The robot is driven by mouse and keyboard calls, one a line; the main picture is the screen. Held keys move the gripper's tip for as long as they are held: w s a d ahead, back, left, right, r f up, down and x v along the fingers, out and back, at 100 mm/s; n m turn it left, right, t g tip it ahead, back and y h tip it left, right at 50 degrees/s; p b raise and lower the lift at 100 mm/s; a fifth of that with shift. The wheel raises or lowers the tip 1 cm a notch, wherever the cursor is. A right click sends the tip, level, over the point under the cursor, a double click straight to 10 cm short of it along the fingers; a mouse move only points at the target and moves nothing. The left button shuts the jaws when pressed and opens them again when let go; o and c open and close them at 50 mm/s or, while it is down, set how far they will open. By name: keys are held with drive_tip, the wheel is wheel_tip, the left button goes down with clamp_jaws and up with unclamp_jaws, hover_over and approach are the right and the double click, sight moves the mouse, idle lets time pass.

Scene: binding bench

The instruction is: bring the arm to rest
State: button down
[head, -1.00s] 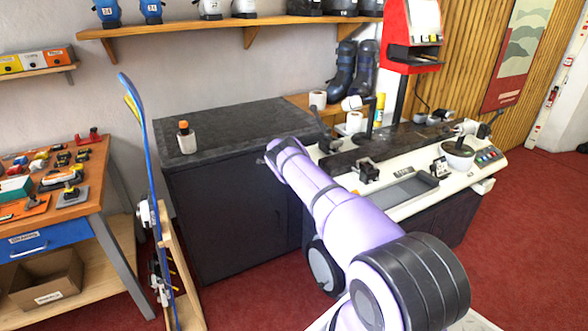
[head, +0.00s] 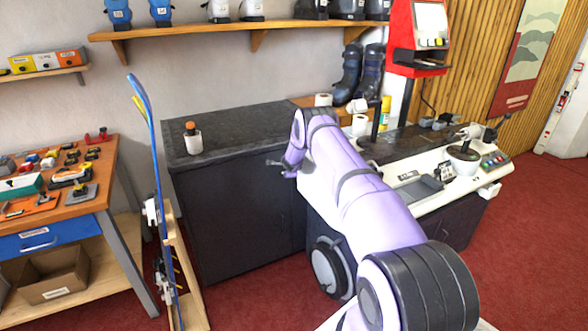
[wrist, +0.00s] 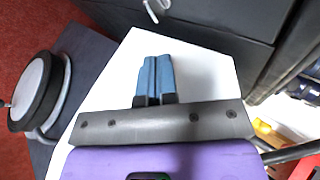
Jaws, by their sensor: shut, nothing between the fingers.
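My arm is purple and reaches forward from the lower right in the head view, bent at the elbow. My gripper (head: 275,163) is small at the far end, in front of the dark cabinet (head: 225,215) and left of the white machine bench. In the wrist view, my gripper (wrist: 157,62) has its two blue fingers together with nothing between them. A white surface lies behind the fingers there. The gripper appears apart from the cabinet, though the exact distance cannot be told.
A bottle with an orange cap (head: 193,140) stands on the cabinet top. A blue ski (head: 155,170) stands upright in a wooden stand at left. A tool bench (head: 95,205) is further left. The white machine bench (head: 425,200) is at right. Red floor (head: 540,220) is open at far right.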

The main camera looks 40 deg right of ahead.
drive_tip(key=shift+s+a+r, duration=0.2)
drive_tip(key=shift+s+r, duration=0.65)
drive_tip(key=shift+s+a+r, duration=0.15)
drive_tip(key=shift+s+r, duration=0.65)
drive_tip(key=shift+s, duration=0.05)
